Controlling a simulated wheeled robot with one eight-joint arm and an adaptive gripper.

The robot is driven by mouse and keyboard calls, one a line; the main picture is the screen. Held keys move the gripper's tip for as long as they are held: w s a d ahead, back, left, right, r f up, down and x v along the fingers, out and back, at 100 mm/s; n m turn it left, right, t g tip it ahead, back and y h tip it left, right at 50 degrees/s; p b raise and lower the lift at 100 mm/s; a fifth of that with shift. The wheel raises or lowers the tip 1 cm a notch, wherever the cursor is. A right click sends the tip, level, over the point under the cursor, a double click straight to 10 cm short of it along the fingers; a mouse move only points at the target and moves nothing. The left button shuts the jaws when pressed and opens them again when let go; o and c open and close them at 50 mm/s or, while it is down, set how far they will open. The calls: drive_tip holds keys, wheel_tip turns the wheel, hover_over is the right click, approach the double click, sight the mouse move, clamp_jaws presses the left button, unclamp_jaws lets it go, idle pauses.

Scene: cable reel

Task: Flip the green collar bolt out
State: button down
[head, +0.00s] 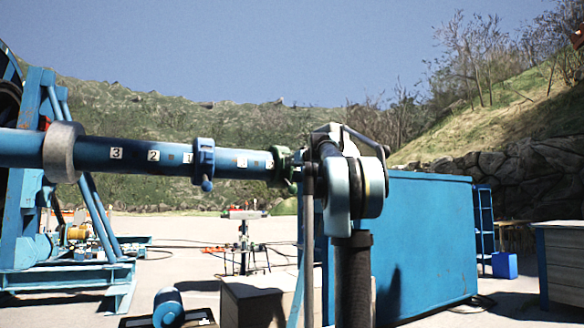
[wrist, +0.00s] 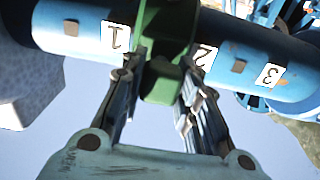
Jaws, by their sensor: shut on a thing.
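The green collar (head: 279,166) sits around the blue shaft (head: 110,152) near its right end in the head view, beside my wrist. In the wrist view the green collar (wrist: 168,25) crosses the blue shaft between the labels 1 and 2. Its green bolt (wrist: 162,84) sticks out from the collar toward my palm. My gripper (wrist: 163,70) is shut on the bolt, with one finger on each side of it. The far side of the collar is hidden. In the head view my arm hides the fingers in part.
A blue collar (head: 204,162) and a grey ring (head: 63,152) sit farther left on the shaft. A blue reel stand (head: 40,215) is at the left. A large blue container (head: 425,245) stands behind my arm. A small stand (head: 244,235) is below the shaft.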

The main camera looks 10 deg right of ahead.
drive_tip(key=shift+v, duration=1.6)
drive_tip(key=c, duration=1.2)
unclamp_jaws()
drive_tip(key=shift+s, duration=0.1)
drive_tip(key=v, duration=1.2)
